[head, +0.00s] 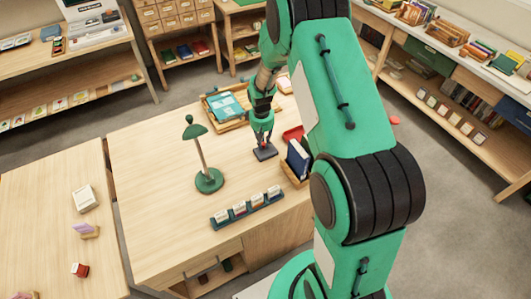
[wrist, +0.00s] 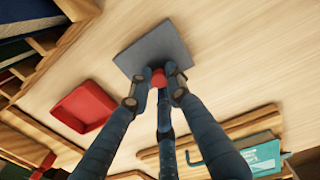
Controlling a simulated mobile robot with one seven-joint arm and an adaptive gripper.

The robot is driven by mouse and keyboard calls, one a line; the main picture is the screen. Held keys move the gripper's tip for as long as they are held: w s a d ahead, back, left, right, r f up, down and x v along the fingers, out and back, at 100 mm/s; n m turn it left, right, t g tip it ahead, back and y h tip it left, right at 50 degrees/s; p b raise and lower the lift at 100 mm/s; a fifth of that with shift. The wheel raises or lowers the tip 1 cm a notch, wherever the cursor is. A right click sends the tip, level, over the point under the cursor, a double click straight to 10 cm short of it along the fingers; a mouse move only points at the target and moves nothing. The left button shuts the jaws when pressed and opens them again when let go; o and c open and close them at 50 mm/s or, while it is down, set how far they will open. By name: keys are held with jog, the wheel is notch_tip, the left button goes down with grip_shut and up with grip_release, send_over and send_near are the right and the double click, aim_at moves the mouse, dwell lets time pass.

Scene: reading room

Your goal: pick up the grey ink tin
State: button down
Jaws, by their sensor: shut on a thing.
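The grey ink tin (head: 264,152) appears as a flat, dark grey square on or just above the light wooden desk. In the wrist view, the tin (wrist: 155,48) spreads out beyond my fingertips. A small red knob-like piece (wrist: 158,77) is between the fingertips and seems to stand on the tin, though the join is hidden. My gripper (head: 264,139) points down over the tin, its fingers closed around the red piece. The wrist view also shows my gripper (wrist: 157,88). I cannot tell whether the tin touches the desk.
A red tray (wrist: 85,105) lies beside the tin. A wooden holder with a dark blue book (head: 298,158) stands to the right. A green lamp (head: 208,180) is left, a card rack (head: 246,208) in front, and a wooden tray with a teal item (head: 226,105) behind.

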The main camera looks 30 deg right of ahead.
jog(key=shift+r, duration=0.1)
notch_tip(320, 180, up, 10)
jog(key=p, duration=0.1)
dwell(0.7)
